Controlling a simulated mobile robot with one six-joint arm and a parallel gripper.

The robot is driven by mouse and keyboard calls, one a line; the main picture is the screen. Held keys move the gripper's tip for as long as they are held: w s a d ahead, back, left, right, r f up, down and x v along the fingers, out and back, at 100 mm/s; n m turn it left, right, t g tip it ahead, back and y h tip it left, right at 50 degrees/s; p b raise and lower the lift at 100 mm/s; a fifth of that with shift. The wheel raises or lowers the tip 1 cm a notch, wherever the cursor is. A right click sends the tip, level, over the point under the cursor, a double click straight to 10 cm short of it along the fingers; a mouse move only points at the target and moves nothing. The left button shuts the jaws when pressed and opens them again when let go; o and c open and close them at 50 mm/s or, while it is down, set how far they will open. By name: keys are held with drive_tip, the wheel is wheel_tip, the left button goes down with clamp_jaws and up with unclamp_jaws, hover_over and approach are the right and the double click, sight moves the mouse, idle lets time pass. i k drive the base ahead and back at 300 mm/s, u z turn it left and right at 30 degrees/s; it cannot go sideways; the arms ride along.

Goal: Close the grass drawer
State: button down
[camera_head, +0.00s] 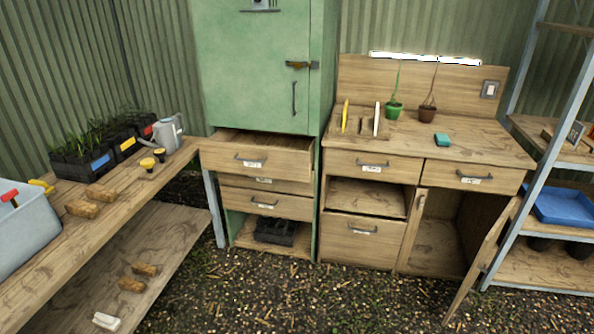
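Below the green cabinet (252,70) is a stack of wooden drawers. The top drawer (282,162) is pulled out, with its front standing forward of the drawers below and its inside partly showing from above. It has a grey bar handle (249,160) and a white label. The labels are too small to read, so I cannot tell which drawer is the grass one. The middle drawer (290,186) and lower drawer (285,209) look shut; the middle one is partly hidden under the top one. My gripper is not in view.
The wooden bench (470,135) at right has a cupboard door (488,250) swung open into the floor space. A wooden table (150,190) at left holds seedling trays (85,165) and a watering can (168,133). The floor (300,295) in front is clear.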

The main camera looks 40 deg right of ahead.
sight(277, 155)
drive_tip(key=z, duration=0.05)
drive_tip(key=i, duration=0.95)
drive_tip(key=u, duration=0.05)
